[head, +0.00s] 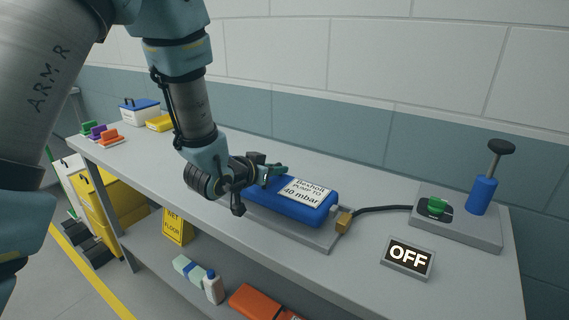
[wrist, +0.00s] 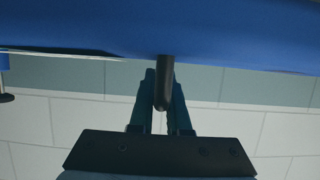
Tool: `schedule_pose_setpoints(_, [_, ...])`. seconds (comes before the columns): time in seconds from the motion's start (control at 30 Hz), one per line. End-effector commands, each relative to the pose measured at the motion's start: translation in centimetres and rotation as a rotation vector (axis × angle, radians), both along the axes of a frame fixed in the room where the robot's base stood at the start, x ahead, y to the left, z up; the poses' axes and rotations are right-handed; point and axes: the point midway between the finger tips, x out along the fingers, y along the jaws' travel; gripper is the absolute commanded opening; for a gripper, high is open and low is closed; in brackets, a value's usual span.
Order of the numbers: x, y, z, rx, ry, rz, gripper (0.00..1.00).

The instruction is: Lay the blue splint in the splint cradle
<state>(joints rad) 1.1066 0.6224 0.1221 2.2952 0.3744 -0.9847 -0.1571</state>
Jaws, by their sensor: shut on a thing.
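The blue splint (head: 313,211), a padded block with a white label reading "PUMP TO 40 mbar", is at the middle of the bench, over a flat grey plate (head: 322,243) that seems to be the splint cradle. I cannot tell whether the splint rests on the plate or hangs just above it. My gripper (head: 274,171) is at the splint's far left end. In the wrist view my gripper (wrist: 162,92) is shut on a dark rod-like handle (wrist: 166,72) beside the blue splint (wrist: 160,25). My wrist hides the splint's left end in the head view.
A brass-coloured block (head: 344,222) at the plate's right end joins a black hose to a pump base (head: 460,228) with a green knob and blue hand pump (head: 482,195). An "OFF" sign (head: 407,258) stands in front. Boxes (head: 139,112) and coloured clips (head: 104,134) are far left.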

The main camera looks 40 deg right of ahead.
Motion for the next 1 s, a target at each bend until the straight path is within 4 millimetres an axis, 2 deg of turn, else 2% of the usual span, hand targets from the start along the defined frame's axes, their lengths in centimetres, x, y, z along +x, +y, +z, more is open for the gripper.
schedule_pose_setpoints(0.37, [0.0,0.0,-0.2,-0.002,-0.001,0.000,0.00])
schedule_pose_setpoints(1.0, [0.0,-0.1,-1.8,-0.003,-0.001,0.000,0.00])
